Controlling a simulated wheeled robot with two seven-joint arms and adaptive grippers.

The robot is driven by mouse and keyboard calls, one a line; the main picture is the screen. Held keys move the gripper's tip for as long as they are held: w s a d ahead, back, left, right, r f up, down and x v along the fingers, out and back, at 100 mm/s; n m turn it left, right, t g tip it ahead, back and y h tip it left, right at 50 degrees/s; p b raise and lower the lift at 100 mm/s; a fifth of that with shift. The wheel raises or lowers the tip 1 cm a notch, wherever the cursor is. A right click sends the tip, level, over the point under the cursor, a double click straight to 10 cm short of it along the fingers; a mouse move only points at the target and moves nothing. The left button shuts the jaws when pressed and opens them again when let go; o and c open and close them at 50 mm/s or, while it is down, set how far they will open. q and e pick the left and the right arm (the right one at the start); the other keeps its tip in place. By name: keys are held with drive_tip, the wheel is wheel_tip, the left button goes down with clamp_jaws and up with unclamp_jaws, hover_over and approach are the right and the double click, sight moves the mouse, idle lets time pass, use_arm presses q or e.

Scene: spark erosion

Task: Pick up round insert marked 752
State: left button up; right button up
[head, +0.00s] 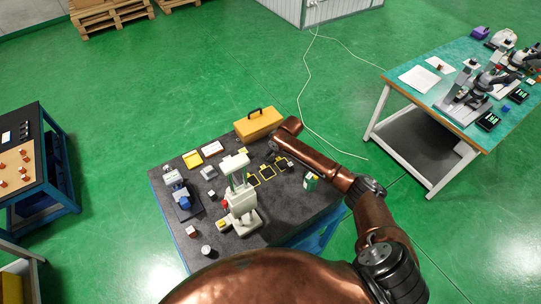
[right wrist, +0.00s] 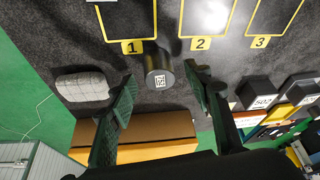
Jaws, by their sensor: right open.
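The label is too small to read for certain. My right gripper (right wrist: 162,80) is open, with one finger on each side of the insert and no clear contact with it. In the head view my right arm reaches over the dark work table (head: 270,222) to its far edge, and its gripper is mostly hidden there. My left gripper is not in view.
Yellow outlined areas marked 1, 2 and 3 (right wrist: 200,44) lie beside the insert. A grey block (right wrist: 82,86), a yellow toolbox (head: 258,124) and a dark block marked 502 (right wrist: 261,96) are close by. A white microscope-like device (head: 241,200) stands mid-table.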

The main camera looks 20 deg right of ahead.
drive_tip(key=shift+w+a+f, duration=0.15)
drive_tip(key=shift+w+f, duration=0.15)
drive_tip(key=shift+f, duration=0.35)
drive_tip(key=shift+c, duration=0.4)
clamp_jaws()
drive_tip(key=shift+r, duration=0.1)
